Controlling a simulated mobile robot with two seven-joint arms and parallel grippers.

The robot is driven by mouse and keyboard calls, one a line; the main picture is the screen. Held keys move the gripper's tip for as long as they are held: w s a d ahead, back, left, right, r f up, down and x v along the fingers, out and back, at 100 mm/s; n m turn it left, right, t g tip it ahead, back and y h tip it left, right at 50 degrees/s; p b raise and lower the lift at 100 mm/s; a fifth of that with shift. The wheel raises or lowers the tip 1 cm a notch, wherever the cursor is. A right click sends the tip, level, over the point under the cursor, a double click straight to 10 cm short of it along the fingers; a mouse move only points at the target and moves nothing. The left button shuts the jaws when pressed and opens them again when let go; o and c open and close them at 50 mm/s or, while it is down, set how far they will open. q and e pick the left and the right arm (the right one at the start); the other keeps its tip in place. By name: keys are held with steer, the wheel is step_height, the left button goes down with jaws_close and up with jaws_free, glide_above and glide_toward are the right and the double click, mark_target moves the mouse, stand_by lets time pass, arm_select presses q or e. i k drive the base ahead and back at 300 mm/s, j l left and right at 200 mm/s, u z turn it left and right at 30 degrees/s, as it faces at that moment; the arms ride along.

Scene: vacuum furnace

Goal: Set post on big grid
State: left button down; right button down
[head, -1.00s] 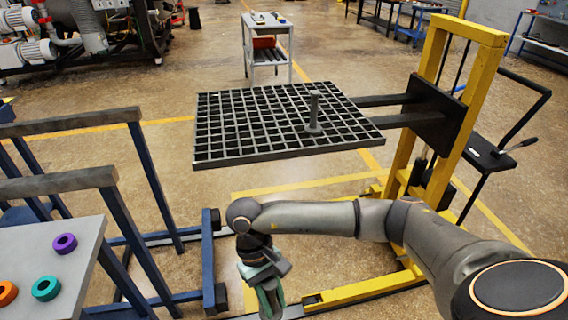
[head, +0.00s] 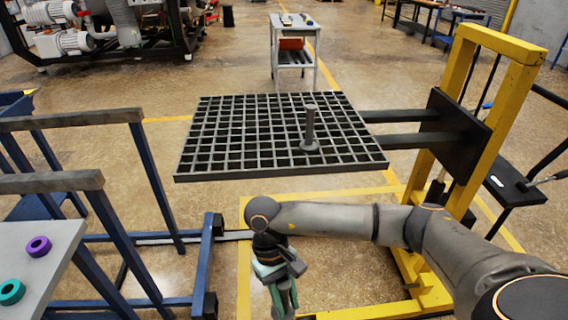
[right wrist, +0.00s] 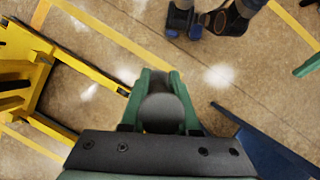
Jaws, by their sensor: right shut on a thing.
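The big grid (head: 240,172) is a dark square lattice, held level on the two forks of a yellow lifter. A grey post (head: 310,128) with a wider round foot stands upright on its right part. My right gripper (head: 283,296) hangs low in front of the grid's near edge, below its level and apart from it. It is shut on a grey round-ended thing that looks like another post, seen end-on between the green fingers in the right wrist view (right wrist: 163,110). Its lower part is cut off in the head view.
The yellow lifter (head: 462,130) stands right of the grid. Blue stands with dark top bars (head: 60,183) are at the left. A grey table (head: 40,270) at lower left carries a purple ring (head: 39,246) and a teal ring (head: 11,292). A small cart (head: 295,50) stands behind.

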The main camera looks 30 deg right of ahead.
mark_target(351, 146)
steer(key=l+u, duration=0.15)
steer(key=l, duration=1.4)
steer(key=k, duration=0.05)
